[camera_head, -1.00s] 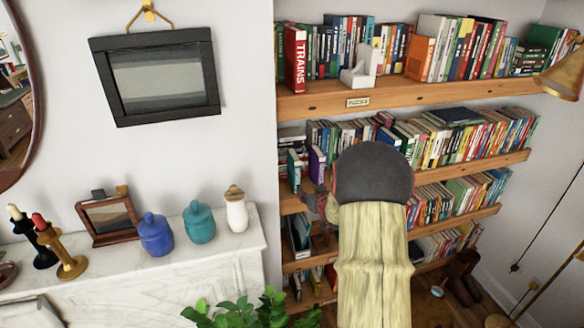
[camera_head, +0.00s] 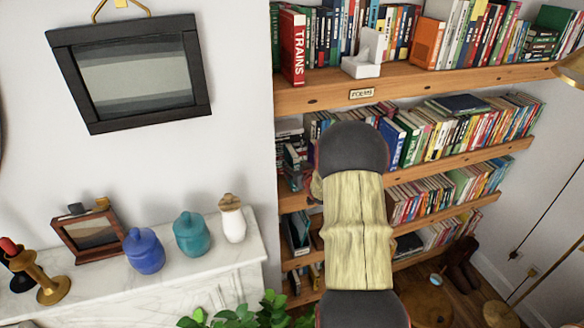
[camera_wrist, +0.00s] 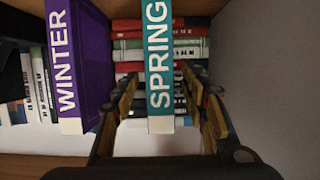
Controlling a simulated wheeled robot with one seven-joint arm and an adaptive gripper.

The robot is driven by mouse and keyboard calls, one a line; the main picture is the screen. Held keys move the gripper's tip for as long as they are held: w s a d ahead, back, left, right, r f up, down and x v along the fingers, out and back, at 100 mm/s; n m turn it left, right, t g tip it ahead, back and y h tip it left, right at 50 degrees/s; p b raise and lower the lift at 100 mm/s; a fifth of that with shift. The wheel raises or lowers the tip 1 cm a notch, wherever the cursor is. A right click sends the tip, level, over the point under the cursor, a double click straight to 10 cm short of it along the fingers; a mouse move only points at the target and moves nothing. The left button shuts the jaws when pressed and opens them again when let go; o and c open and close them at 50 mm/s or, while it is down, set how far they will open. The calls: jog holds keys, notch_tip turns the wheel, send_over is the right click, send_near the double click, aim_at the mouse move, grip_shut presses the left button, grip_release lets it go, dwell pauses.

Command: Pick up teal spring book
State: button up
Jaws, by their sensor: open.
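The teal book marked SPRING (camera_wrist: 159,60) stands upright in the wrist view, its spine facing me. My gripper (camera_wrist: 162,92) is open, with one finger to the left of the book and one to the right. The fingers reach alongside its lower part, and I see gaps beside the spine, so it does not look gripped. In the head view my arm covers much of this part of the shelf, and I cannot make out the teal book there.
The purple WINTER book (camera_wrist: 75,65) stands just left of the teal one, close to my left finger. A stack of lying books (camera_wrist: 130,45) is behind. A shelf board (camera_head: 430,80) runs above. Wall is at the right in the wrist view.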

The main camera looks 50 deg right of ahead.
jog(key=x, duration=0.4)
jog(key=shift+s+d+f+p, duration=0.1)
jog(key=shift+p, duration=0.2)
jog(key=shift+c, duration=0.4)
grip_shut()
